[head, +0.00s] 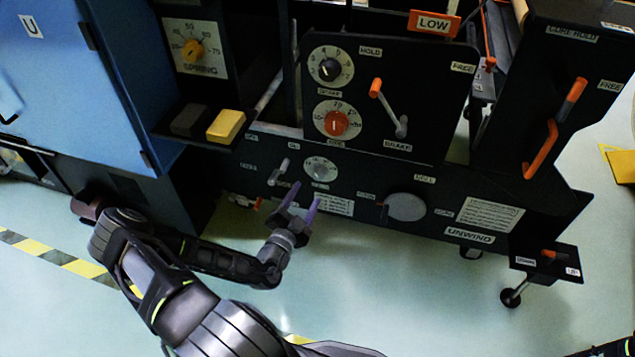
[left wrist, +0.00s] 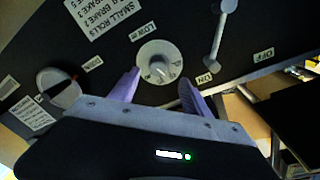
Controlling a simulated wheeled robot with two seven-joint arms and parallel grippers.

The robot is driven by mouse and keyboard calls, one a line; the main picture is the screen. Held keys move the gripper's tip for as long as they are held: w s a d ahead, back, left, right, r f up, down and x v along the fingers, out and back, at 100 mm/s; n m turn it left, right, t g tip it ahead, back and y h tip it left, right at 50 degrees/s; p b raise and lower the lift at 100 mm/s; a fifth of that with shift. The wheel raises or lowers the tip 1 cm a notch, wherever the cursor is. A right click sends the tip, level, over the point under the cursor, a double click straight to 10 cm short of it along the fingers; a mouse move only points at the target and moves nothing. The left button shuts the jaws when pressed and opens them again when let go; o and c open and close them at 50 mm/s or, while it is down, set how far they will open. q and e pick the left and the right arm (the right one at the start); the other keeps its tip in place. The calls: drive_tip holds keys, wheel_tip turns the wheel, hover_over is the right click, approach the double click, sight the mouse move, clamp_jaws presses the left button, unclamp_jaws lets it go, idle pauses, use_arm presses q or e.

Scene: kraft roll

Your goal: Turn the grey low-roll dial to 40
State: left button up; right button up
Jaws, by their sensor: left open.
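The grey dial (head: 320,168) is a round knob on the lower black panel of the machine. In the left wrist view the grey dial (left wrist: 159,62) shows a pale face beside a label reading LOW; its exact setting is too small to read. My left gripper (head: 306,193) is open and empty, just below the dial in the head view. In the left wrist view its two purple fingers (left wrist: 158,86) are spread, with the dial between and just beyond their tips. I cannot tell whether they touch it. My right gripper is out of view.
A small grey lever (head: 279,171) sits left of the dial, and a larger grey round knob (head: 405,207) sits to the right. Above are an orange dial (head: 336,123), a black dial (head: 330,66) and an orange-tipped brake lever (head: 388,106).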

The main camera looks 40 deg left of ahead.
sight(317, 177)
use_arm(q)
drive_tip(key=shift+d, duration=0.1)
drive_tip(key=b+x, duration=0.3)
drive_tip(key=x, duration=0.4)
drive_tip(key=shift+f, duration=0.1)
drive_tip(key=shift+w, duration=0.4)
drive_tip(key=shift+c, duration=0.3)
clamp_jaws()
